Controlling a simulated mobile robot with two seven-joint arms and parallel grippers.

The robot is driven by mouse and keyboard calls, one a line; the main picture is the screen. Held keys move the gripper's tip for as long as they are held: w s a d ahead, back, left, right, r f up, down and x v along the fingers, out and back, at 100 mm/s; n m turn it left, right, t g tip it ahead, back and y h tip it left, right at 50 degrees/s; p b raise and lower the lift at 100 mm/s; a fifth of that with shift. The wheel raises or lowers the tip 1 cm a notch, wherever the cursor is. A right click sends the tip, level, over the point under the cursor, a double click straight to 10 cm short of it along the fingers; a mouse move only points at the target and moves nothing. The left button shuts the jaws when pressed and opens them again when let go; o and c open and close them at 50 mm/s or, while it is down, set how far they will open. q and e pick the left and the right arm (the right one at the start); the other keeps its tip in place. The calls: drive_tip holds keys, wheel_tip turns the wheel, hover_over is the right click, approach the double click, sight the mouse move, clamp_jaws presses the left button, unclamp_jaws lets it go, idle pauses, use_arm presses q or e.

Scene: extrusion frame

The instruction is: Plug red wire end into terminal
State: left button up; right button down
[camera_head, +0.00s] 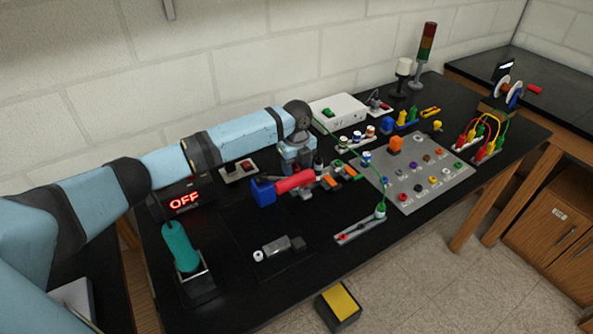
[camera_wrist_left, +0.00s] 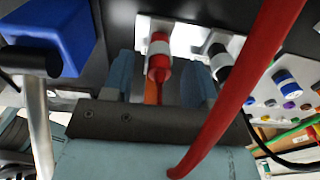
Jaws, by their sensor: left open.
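My left gripper (camera_head: 299,168) is over the middle of the bench, fingers pointing down. In the left wrist view its two blue fingers (camera_wrist_left: 158,82) are apart, on either side of a red connector with a white band (camera_wrist_left: 158,60); I cannot tell whether they touch it. A matching black-and-white connector (camera_wrist_left: 219,60) stands to its right on a pale plate. A thick red length (camera_wrist_left: 243,85), which may be the red wire, crosses the wrist view close to the camera; its ends are unclear. My right gripper is not in view.
A grey panel with coloured posts (camera_head: 412,200) is to the right. A green wire (camera_head: 352,147) arcs to the strip. An OFF display (camera_head: 184,201) and a teal-handled tool (camera_head: 181,245) stand left.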

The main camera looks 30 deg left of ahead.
use_arm(q)
wheel_tip(320, 180, up, 12)
drive_tip(key=shift+b, duration=0.3)
idle(0.3)
